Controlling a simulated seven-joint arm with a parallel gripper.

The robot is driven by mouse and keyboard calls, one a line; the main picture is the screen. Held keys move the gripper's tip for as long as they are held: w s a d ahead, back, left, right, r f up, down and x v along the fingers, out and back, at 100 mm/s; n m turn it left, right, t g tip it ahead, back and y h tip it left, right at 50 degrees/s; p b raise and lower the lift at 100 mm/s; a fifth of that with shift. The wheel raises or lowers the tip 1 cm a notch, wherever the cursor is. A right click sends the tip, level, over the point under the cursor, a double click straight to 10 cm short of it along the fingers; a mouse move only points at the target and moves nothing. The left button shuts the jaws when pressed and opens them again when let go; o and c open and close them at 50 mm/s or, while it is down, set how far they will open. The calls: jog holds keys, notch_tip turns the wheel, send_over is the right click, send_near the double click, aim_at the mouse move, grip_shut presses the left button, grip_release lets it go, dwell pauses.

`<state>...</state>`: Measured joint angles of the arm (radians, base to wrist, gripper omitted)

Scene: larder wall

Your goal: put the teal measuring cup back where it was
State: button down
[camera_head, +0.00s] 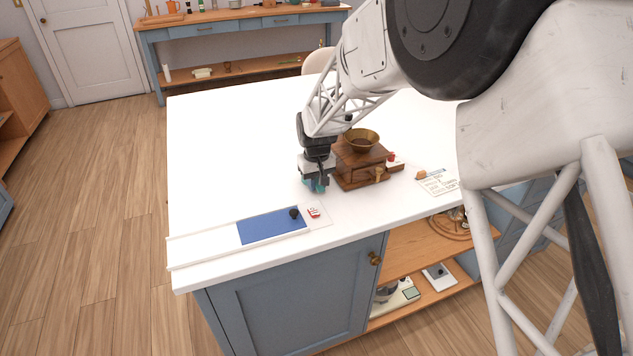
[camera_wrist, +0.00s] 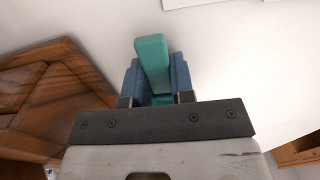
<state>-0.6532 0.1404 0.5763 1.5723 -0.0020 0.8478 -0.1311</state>
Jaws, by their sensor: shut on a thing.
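The teal measuring cup (camera_wrist: 152,62) is between the two fingers of my gripper (camera_wrist: 156,88) in the wrist view, with its teal handle standing out past the fingertips. In the head view a bit of the teal cup (camera_head: 316,186) shows at the fingertips of my gripper (camera_head: 314,182), low over the white counter. My gripper is shut on it. Most of the cup is hidden by the fingers, and I cannot tell whether it touches the counter.
A wooden coffee grinder (camera_head: 358,160) stands just right of my gripper. A blue panel (camera_head: 268,226) with a dark knob (camera_head: 294,213) lies near the front edge, beside a small red and white item (camera_head: 314,212). A written card (camera_head: 438,182) lies at right. The counter's left part is clear.

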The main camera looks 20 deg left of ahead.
aim_at(317, 182)
jog(key=c, duration=1)
grip_release()
jog(key=shift+r, duration=0.1)
notch_tip(317, 182, up, 12)
jog(key=shift+r, duration=0.1)
jog(key=shift+d, duration=0.15)
dwell(0.4)
